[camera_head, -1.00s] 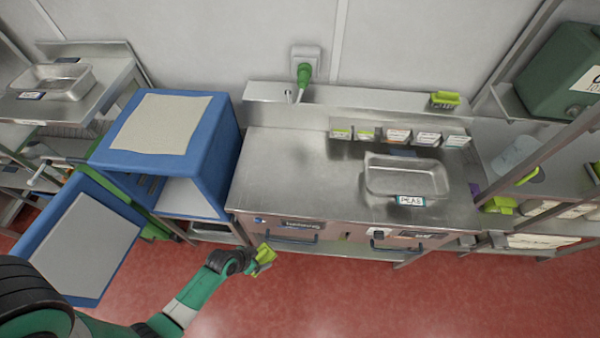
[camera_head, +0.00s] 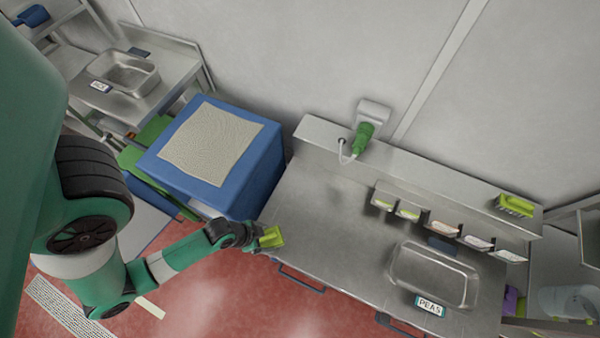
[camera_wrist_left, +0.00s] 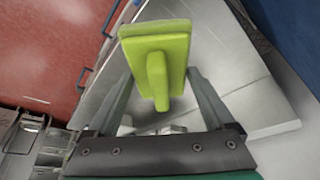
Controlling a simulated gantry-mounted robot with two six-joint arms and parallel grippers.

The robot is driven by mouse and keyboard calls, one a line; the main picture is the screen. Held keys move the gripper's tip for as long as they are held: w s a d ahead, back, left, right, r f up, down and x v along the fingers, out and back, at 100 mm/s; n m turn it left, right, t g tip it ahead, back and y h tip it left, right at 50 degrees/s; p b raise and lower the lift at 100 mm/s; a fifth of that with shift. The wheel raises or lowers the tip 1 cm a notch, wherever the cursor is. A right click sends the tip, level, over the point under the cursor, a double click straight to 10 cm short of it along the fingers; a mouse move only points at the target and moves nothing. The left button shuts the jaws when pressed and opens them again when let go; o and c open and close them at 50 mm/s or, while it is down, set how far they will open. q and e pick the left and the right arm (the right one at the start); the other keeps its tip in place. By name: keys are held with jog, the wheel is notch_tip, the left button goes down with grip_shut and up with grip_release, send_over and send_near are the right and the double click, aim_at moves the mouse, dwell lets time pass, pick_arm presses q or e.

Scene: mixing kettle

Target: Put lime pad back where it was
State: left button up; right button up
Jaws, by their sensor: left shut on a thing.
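The lime pad (camera_head: 270,237) is a flat yellow-green block with a handle on it. My left gripper (camera_head: 257,238) is shut on it and holds it near the front left edge of the steel counter (camera_head: 325,220). In the left wrist view the pad (camera_wrist_left: 172,38) is tilted, with its handle between the two fingers of my left gripper (camera_wrist_left: 160,85). A second lime-coloured pad or brush (camera_head: 514,206) sits on the raised back ledge at the right. My right gripper is not in view.
A blue box (camera_head: 255,185) with a pale top stands left of the counter. A steel pan labelled PEAS (camera_head: 430,275) and a row of small labelled bins (camera_head: 445,230) occupy the counter's right. A green plug (camera_head: 365,135) is on the wall. The counter's left half is clear.

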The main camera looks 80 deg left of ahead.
pick_arm(q)
jog(key=shift+w+a+f, duration=0.15)
jog(key=shift+w+f, duration=0.1)
jog(key=shift+w, duration=0.1)
jog(key=w+a+f+b, duration=0.1)
jog(key=w+a+f, duration=0.1)
jog(key=w+f, duration=0.1)
jog(key=w+a+f+b, duration=0.1)
jog(key=w+a+f, duration=0.1)
jog(key=w, duration=0.2)
jog(key=w+a+f+b, duration=0.2)
jog(key=w+f, duration=0.1)
jog(key=shift+w+f, duration=0.45)
jog(key=shift+w+a+f+b, duration=0.15)
jog(key=shift+f+b, duration=0.15)
jog(key=shift+f, duration=0.6)
jog(key=shift+w+f+b, duration=0.1)
jog(key=shift+f+b, duration=0.2)
jog(key=shift+f, duration=0.6)
